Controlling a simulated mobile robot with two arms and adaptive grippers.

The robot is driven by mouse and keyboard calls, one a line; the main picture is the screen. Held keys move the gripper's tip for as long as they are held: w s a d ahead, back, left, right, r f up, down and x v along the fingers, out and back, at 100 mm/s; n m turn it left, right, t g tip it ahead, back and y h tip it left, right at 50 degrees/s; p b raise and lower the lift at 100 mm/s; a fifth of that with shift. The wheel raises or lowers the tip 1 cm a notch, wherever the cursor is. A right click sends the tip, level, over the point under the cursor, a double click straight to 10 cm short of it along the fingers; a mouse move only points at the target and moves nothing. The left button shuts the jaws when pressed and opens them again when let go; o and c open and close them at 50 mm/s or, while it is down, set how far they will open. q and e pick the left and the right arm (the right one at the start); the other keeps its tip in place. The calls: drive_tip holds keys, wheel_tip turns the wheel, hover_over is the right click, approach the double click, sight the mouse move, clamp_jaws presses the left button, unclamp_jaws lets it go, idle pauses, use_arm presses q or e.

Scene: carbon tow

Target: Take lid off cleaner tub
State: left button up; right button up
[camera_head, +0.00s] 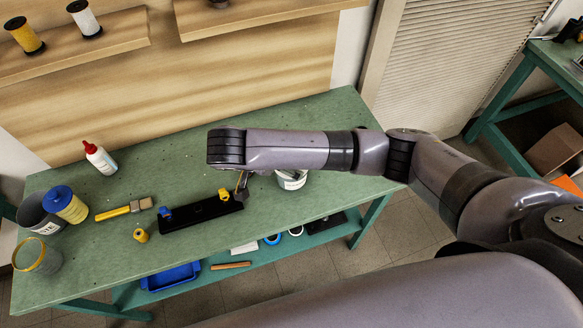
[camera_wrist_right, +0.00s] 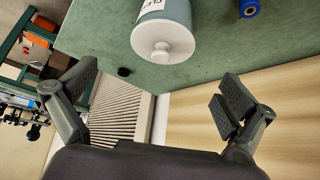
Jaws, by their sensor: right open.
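The cleaner tub (camera_head: 292,182) is a pale round container with a dark label, standing on the green workbench and partly hidden by my right arm in the head view. In the right wrist view the tub (camera_wrist_right: 170,12) shows its white lid (camera_wrist_right: 175,42) with a round knob. The lid is on the tub. My right gripper (camera_wrist_right: 158,88) is open and empty, its fingers spread wide, with the lid ahead of it and apart from the fingers. In the head view most of this gripper is hidden behind its own arm. My left gripper is not in view.
The bench behind the arm is clear.

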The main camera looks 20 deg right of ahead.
drive_tip(key=x, duration=0.4)
drive_tip(key=shift+b, duration=0.35)
drive_tip(key=shift+w+d, duration=0.1)
drive_tip(key=p+x, duration=0.1)
drive_tip(key=x, duration=0.1)
drive_tip(key=p+x, duration=0.1)
drive_tip(key=x, duration=0.1)
drive_tip(key=shift+w+d, duration=0.25)
drive_tip(key=shift+w, duration=0.1)
drive_tip(key=shift+w+d+f, duration=0.1)
drive_tip(key=shift+f, duration=0.2)
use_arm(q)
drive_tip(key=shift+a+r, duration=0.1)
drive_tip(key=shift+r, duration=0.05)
use_arm(e)
drive_tip(key=shift+c, duration=0.2)
